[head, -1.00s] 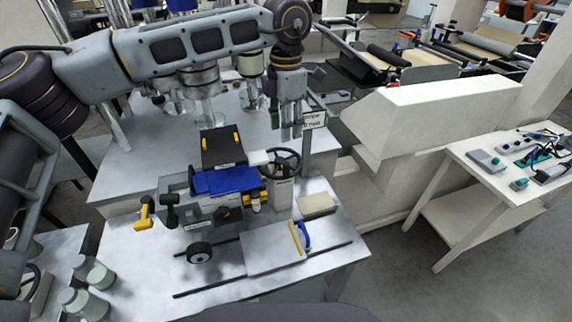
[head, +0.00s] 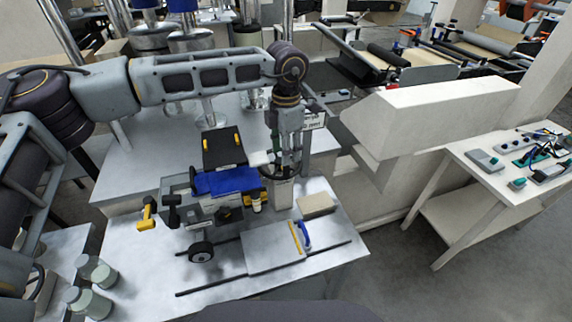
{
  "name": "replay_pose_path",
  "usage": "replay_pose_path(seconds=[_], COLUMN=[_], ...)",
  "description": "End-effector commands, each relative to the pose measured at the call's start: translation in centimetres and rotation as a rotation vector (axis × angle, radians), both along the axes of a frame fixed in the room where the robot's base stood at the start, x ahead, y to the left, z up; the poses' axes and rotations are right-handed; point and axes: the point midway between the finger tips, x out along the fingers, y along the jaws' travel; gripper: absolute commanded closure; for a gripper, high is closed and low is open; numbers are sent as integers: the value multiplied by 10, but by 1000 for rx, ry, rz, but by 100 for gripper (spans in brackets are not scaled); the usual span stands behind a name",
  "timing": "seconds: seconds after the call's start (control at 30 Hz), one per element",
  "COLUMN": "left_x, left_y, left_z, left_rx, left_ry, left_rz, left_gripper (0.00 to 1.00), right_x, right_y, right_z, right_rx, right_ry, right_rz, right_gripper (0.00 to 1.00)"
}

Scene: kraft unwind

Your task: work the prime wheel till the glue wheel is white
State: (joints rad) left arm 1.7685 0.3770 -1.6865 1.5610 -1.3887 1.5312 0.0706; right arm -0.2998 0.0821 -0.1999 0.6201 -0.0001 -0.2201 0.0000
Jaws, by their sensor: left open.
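My left gripper (head: 287,168) points down at the dark spoked handwheel (head: 266,172), which I take to be the prime wheel. Its fingers are open and overlap the wheel, hiding much of it; I cannot tell if they touch it. The wheel sits on a pale grey post (head: 281,194) at the right of the grey machine with a blue cover (head: 226,181). A small black wheel with a pale hub (head: 201,251) stands at the machine's front; I cannot tell if it is the glue wheel. Its rim looks dark. My right gripper is out of view.
Jars (head: 88,302) stand at lower left. A white sign (head: 314,121) is close behind the gripper. A side table (head: 470,190) is at right.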

Motion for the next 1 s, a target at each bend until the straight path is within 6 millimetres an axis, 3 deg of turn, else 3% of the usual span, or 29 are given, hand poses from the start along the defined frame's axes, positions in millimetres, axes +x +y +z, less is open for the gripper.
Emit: replay_pose_path(seconds=[0.5, 0.93, 1.0], left_x=[0, 0, 0], left_y=[0, 0, 0], left_z=[-59, -66, -66], left_rx=[1, 0, 0], left_ry=[0, 0, 0], left_rz=[-1, -1, -1], left_gripper=[59, 59, 66], right_x=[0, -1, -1], right_y=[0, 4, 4], right_z=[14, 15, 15], right_rx=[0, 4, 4], right_ry=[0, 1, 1], right_rz=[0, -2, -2], right_gripper=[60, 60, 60])
